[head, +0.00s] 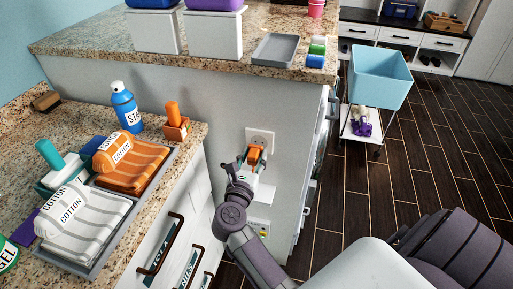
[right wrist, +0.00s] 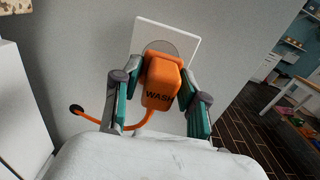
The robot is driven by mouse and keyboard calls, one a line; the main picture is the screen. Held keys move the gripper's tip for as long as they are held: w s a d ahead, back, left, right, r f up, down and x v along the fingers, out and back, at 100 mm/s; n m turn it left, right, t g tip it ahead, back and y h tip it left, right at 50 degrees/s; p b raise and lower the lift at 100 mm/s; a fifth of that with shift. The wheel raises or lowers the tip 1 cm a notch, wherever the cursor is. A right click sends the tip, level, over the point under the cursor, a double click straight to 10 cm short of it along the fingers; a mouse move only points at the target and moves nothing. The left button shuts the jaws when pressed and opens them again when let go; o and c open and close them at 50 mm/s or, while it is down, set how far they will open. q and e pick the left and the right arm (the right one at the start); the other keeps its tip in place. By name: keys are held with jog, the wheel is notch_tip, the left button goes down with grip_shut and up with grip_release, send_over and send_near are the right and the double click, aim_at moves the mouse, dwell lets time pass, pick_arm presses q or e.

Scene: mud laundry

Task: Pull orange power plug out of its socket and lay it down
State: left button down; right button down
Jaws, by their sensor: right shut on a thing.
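The orange power plug (head: 254,153), marked WASH in the right wrist view (right wrist: 160,85), is at the white wall socket (head: 262,134) on the grey side panel. The square socket plate with its round recess (right wrist: 180,38) shows behind the plug. I cannot tell how deep the plug sits. My right gripper (head: 252,163) is shut on the plug, one teal-padded finger on each side in the right wrist view (right wrist: 163,92). An orange cord (right wrist: 112,127) curves left from the plug to a dark round fitting. My left gripper is not in view.
A white ledge (head: 266,193) juts out below the socket. At left, a granite counter (head: 190,135) holds a tray (head: 150,185) of folded towels, a blue spray bottle (head: 126,108) and an orange-handled brush (head: 175,122). A blue basket cart (head: 380,78) stands on the dark floor at right.

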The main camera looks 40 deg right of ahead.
aim_at(252, 162)
jog(key=shift+v, duration=1.5)
jog(key=shift+f+b, duration=0.1)
jog(key=shift+b, duration=0.2)
